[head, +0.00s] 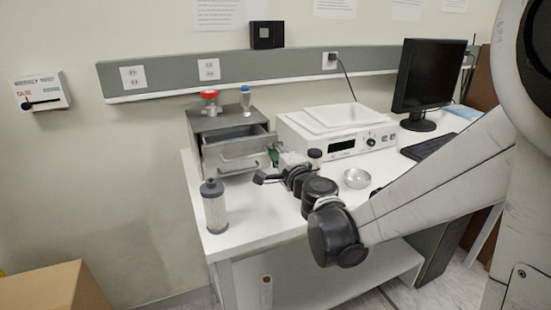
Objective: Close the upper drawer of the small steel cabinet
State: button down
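The small steel cabinet (196,128) stands at the left back of the white table. Its upper drawer (240,156) is pulled out towards the front, and part of its inside shows above the front panel. A bar handle is on the drawer front. My gripper (272,172) is in front of the drawer, at its right side. One dark finger sticks out to the left, below the drawer front. The other finger is hard to make out, and I cannot tell whether the gripper touches the drawer.
A red-topped item (209,100) and a small bottle (245,98) stand on the cabinet. A grey filter cylinder (214,206) is at the table's left front. A white instrument (335,132) and a metal bowl (356,178) are right of my gripper. A monitor (429,77) stands farther right.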

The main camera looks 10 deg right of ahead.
jog(key=x, duration=0.6)
jog(key=shift+w+f+b, duration=0.15)
jog(key=shift+b, duration=0.2)
jog(key=shift+w+a, duration=0.15)
jog(key=shift+w, duration=0.25)
jog(key=shift+s, duration=0.15)
jog(key=shift+s, duration=0.25)
jog(key=s+d+n+g+y, duration=0.1)
jog(key=s+n+g, duration=0.3)
jog(key=s, duration=0.9)
jog(key=s+d+n+g, duration=0.2)
jog(key=s+n, duration=0.4)
jog(key=s, duration=0.6)
jog(key=s+d+f+n+g+h, duration=0.2)
jog(key=s+d+f+h, duration=0.1)
jog(key=s+d, duration=0.2)
jog(key=s+d+f+n+g+h, duration=0.2)
jog(key=s+d, duration=0.3)
jog(key=s, duration=0.5)
jog(key=shift+s+d+f+n+h+p, duration=0.3)
jog(key=shift+f+n+h+p, duration=0.15)
jog(key=shift+f, duration=0.35)
